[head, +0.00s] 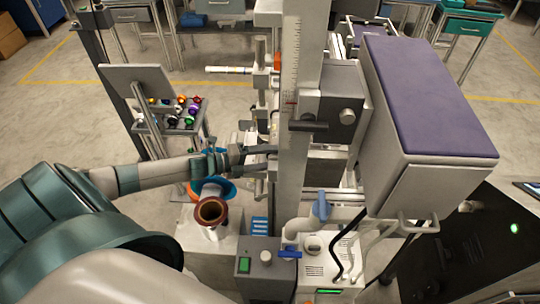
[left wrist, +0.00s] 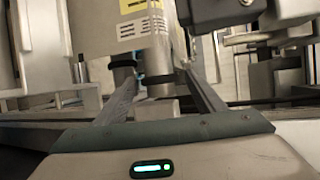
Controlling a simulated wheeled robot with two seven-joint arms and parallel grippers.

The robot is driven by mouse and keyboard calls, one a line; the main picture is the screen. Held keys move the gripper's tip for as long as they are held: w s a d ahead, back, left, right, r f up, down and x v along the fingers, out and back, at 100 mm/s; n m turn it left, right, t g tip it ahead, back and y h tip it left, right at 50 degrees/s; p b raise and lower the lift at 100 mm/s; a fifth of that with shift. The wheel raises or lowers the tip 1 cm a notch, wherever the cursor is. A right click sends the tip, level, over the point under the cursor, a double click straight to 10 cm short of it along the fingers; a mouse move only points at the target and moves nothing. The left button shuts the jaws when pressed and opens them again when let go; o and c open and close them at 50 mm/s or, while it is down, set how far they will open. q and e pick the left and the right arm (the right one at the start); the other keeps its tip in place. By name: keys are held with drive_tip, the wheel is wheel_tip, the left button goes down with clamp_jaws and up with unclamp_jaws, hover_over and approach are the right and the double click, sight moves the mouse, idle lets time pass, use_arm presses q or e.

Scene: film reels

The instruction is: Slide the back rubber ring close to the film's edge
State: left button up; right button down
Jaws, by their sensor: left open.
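My left gripper (head: 272,157) reaches in from the left to the tall grey column of the machine. In the left wrist view its two fingers (left wrist: 161,72) stand apart. One black band (left wrist: 156,79), which looks like a rubber ring, shows between the fingertips around a grey cylinder. Another black band (left wrist: 122,62) circles a grey cylinder near the left fingertip. I cannot tell which is the back ring or whether a finger touches either. I cannot make out the film's edge. In the head view the column hides the rings. My right gripper is not in view.
The column (head: 300,100) and a purple-topped box (head: 425,95) block the right side. A brown-rimmed cup (head: 211,211) and a blue valve handle (head: 321,206) stand in front. A stand with colored reels (head: 180,112) is at the left.

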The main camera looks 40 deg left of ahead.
use_arm(q)
drive_tip(key=c, duration=1.5)
drive_tip(key=w+a+b, duration=0.1)
drive_tip(key=w+b, duration=0.1)
drive_tip(key=shift+w+a+f, duration=0.15)
drive_tip(key=shift+w+a, duration=0.35)
drive_tip(key=shift+w, duration=0.05)
drive_tip(key=o, duration=1.4)
drive_tip(key=shift+o, duration=0.5)
